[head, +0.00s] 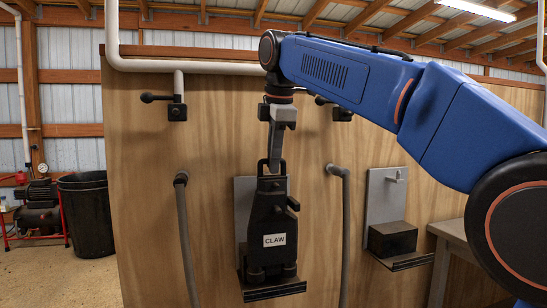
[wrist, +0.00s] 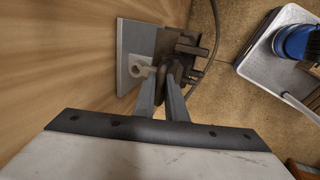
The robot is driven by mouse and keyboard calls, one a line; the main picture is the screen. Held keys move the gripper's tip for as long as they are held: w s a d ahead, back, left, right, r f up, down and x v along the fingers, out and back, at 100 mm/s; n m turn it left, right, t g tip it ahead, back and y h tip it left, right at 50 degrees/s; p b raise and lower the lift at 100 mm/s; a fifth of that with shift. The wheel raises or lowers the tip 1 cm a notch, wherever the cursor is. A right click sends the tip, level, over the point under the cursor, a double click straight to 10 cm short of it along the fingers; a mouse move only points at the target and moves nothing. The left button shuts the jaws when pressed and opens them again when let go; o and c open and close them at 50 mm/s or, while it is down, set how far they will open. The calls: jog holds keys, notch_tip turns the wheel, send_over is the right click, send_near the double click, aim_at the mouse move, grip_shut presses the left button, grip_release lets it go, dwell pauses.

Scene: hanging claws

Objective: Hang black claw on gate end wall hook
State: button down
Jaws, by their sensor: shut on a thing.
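The black claw (head: 268,213), with a white "CLAW" label and a loop handle on top, is upright in front of a grey wall plate (head: 243,190) with a dark ledge (head: 274,291). My gripper (head: 272,160) is above it, shut on the handle. In the wrist view my gripper (wrist: 165,95) has both fingers at the handle; the claw (wrist: 182,48) is beyond them. A pale hook (wrist: 142,69) on the plate (wrist: 128,45) reaches right up to the handle. I cannot tell whether the handle is around it or whether the claw's feet touch the ledge.
To the right, a second plate (head: 381,195) carries an empty peg (head: 394,176) and a black block (head: 392,239) on a ledge. Grey hoses (head: 184,235) and (head: 344,230) hang either side of the claw. A table (head: 455,232) stands right; a black bin (head: 86,215) stands left.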

jog(key=shift+f, duration=1.2)
jog(key=c, duration=1.7)
grip_release()
